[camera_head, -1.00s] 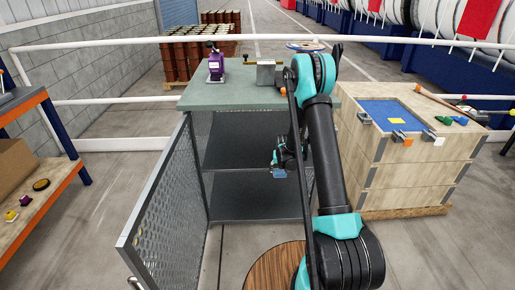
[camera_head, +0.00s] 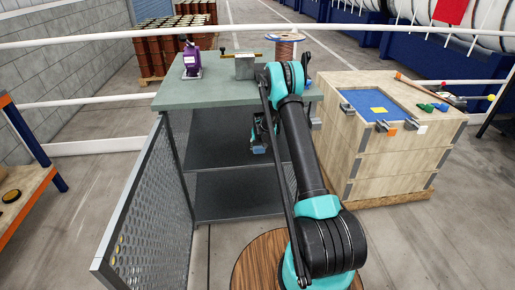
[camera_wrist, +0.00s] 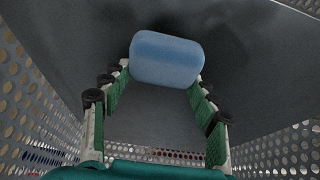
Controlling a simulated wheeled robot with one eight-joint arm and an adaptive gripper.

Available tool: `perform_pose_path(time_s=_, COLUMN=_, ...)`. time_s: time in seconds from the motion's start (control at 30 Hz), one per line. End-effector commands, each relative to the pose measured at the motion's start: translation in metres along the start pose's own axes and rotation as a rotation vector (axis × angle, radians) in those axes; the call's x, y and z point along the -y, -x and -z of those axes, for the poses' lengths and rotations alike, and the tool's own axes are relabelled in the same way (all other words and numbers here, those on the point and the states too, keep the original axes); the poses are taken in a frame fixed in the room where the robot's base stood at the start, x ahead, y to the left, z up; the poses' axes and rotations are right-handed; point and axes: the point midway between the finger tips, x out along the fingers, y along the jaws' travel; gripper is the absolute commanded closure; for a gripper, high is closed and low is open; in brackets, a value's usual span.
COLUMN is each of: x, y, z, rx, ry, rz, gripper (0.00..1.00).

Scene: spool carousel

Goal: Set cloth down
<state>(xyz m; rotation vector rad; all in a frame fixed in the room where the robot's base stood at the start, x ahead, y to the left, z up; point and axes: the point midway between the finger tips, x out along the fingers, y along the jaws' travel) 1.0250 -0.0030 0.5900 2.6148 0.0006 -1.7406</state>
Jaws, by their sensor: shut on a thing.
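A light blue cloth (camera_wrist: 166,59), shaped like a rounded pad, sits between the fingertips of my gripper (camera_wrist: 160,80) in the wrist view. The gripper is shut on it. In the head view my gripper (camera_head: 260,138) is inside the open metal cabinet (camera_head: 230,92), in the space above the middle shelf (camera_head: 218,160). Only a small part of the blue cloth (camera_head: 258,151) shows there, below the fingers. I cannot tell whether the cloth touches the shelf.
The perforated door (camera_head: 140,215) stands open at the left. Perforated walls flank my gripper. A purple device (camera_head: 191,58), a metal vise (camera_head: 245,67) and a copper spool (camera_head: 286,50) stand on or behind the cabinet top. A wooden crate (camera_head: 390,165) stands at the right. The visible shelf areas look bare.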

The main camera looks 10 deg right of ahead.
Motion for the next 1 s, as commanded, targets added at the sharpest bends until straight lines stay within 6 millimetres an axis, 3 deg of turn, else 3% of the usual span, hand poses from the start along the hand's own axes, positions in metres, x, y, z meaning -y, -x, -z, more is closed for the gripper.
perform_pose_path(time_s=0.1, x=0.000, y=-0.007, z=0.016, rx=0.000, ry=0.000, rz=0.000, gripper=0.68)
perform_pose_path(time_s=0.37, x=0.000, y=-0.013, z=0.032, rx=0.000, ry=0.000, rz=0.000, gripper=0.68)
perform_pose_path(time_s=0.6, x=0.000, y=-0.043, z=0.019, rx=0.000, ry=0.000, rz=0.000, gripper=0.68)
perform_pose_path(time_s=0.97, x=0.000, y=-0.048, z=0.017, rx=0.000, ry=0.000, rz=0.000, gripper=0.68)
perform_pose_path(time_s=1.0, x=0.000, y=-0.048, z=0.017, rx=0.000, ry=0.000, rz=0.000, gripper=0.39)
